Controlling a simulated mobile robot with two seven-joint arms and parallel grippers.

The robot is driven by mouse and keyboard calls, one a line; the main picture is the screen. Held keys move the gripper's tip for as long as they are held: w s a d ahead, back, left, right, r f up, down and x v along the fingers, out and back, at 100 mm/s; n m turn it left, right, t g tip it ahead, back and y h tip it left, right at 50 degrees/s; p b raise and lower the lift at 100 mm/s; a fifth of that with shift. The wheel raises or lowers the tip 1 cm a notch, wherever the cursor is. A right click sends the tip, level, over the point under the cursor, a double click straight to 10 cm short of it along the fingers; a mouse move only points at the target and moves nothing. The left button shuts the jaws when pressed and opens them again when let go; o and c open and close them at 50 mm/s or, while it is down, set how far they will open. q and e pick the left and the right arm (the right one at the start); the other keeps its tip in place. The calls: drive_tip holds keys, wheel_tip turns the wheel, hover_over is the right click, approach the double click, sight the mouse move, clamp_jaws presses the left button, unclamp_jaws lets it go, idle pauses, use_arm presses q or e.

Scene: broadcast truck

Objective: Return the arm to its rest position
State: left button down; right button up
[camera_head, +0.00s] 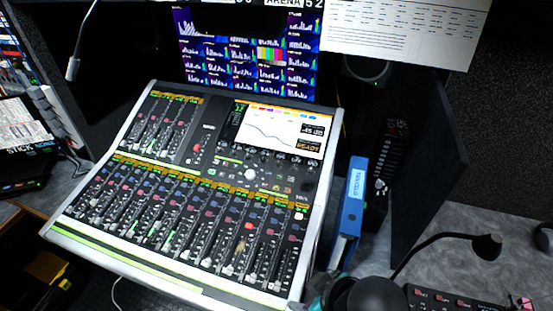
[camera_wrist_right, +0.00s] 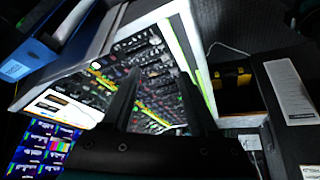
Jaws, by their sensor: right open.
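My right gripper (camera_wrist_right: 160,78) shows in the right wrist view as two dark fingers standing apart with nothing between them. Behind the fingers is the audio mixing console (camera_wrist_right: 150,62), which the camera sees turned round. In the head view the console (camera_head: 205,190) fills the middle, with rows of faders and a lit screen. Dark rounded parts of my right arm show at the bottom edge of the head view, right of the console's front corner; the fingers cannot be made out there. My left gripper is not in view.
A blue binder (camera_head: 350,215) stands upright right of the console. A gooseneck microphone (camera_head: 487,246) bends over the grey desk at right. A thin gooseneck lamp (camera_head: 73,68) hangs at upper left. Monitors (camera_head: 245,55) stand behind. Clear desk (camera_head: 450,222) shows at right.

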drive_tip(key=s+d+m+g+h, duration=0.1)
drive_tip(key=s+d+m+h, duration=0.15)
drive_tip(key=d, duration=0.25)
drive_tip(key=s+d+m+h, duration=0.1)
drive_tip(key=s+d+m, duration=0.3)
drive_tip(key=d, duration=0.2)
wheel_tip(320, 180, down, 30)
drive_tip(key=s+g+b, duration=0.1)
drive_tip(key=b, duration=0.7)
use_arm(q)
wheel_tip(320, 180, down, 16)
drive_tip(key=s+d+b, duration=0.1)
drive_tip(key=b, duration=0.7)
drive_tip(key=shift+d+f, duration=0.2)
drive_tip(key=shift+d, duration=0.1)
use_arm(e)
drive_tip(key=s+d+f, duration=0.1)
drive_tip(key=s+f, duration=0.7)
drive_tip(key=f, duration=0.3)
drive_tip(key=s+d+f+g, duration=0.1)
drive_tip(key=s+f, duration=0.7)
drive_tip(key=f, duration=0.3)
drive_tip(key=shift+f, duration=0.25)
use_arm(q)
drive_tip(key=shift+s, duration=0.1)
use_arm(e)
drive_tip(key=shift+n, duration=0.25)
